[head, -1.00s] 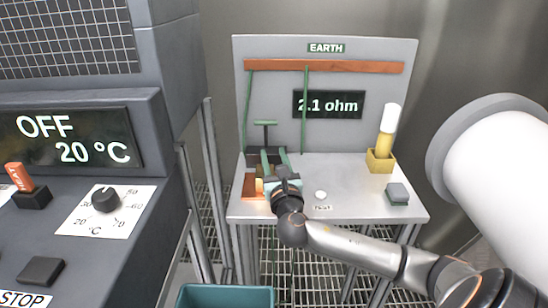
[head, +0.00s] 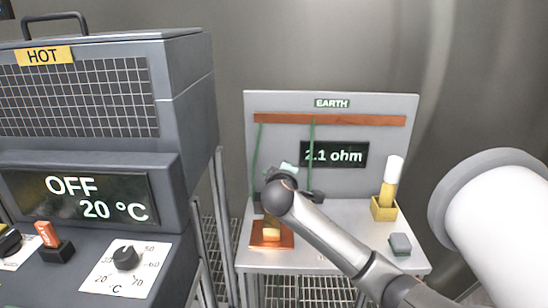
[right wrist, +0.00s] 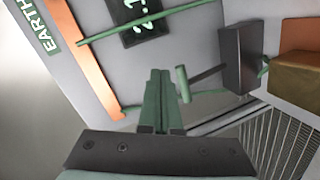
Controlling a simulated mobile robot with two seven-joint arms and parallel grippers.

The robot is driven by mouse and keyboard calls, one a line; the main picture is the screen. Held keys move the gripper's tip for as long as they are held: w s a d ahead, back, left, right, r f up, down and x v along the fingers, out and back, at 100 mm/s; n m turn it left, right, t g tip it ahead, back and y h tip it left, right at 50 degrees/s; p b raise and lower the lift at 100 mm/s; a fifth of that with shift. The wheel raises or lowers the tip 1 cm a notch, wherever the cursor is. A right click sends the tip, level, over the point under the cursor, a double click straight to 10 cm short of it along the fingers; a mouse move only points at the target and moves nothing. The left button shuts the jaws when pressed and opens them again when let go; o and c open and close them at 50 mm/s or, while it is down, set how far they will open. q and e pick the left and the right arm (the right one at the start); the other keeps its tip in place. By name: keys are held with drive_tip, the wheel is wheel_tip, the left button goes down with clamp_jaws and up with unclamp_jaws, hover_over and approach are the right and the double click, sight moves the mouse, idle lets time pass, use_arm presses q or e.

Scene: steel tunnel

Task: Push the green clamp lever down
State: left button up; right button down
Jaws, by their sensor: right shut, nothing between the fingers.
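The green clamp lever shows in the right wrist view as a short green bar (right wrist: 182,84) on a dark rod, which runs to a dark block (right wrist: 240,58). In the head view my right arm hides it. My right gripper (right wrist: 159,76) is shut and empty, with its green fingers side by side. Its fingertips are just left of the lever's green bar in the wrist view; I cannot tell whether they touch. In the head view this gripper (head: 288,168) is raised in front of the EARTH panel, above the copper block (head: 272,236). My left gripper is not in view.
The EARTH panel (head: 270,103) carries a copper bar (head: 330,120), green wires and a display reading 2.1 ohm (head: 334,155). A yellow holder (head: 384,209) and a grey block (head: 400,244) sit on the right of the bench. A dark oven (head: 100,180) stands left.

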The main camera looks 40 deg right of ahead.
wheel_tip(320, 180, up, 5)
drive_tip(key=w+a+m+g+y+p, duration=0.2)
drive_tip(key=w+a+m+y+p, duration=0.15)
drive_tip(key=m, duration=0.95)
drive_tip(key=x, duration=0.6)
drive_tip(key=d+x, duration=0.1)
drive_tip(key=x, duration=0.3)
drive_tip(key=shift+s+p, duration=0.35)
drive_tip(key=shift+s, duration=0.05)
drive_tip(key=shift+s+a+f+p, duration=0.15)
drive_tip(key=shift+s+a+p, duration=0.15)
drive_tip(key=shift+s+a, duration=0.15)
drive_tip(key=shift+s+a+f+p, duration=0.25)
drive_tip(key=shift+s+a, duration=0.1)
drive_tip(key=shift+s, duration=0.15)
drive_tip(key=shift+s+a+f, duration=0.25)
drive_tip(key=shift+s+a, duration=0.2)
drive_tip(key=shift+s, duration=0.1)
drive_tip(key=shift+f, duration=0.1)
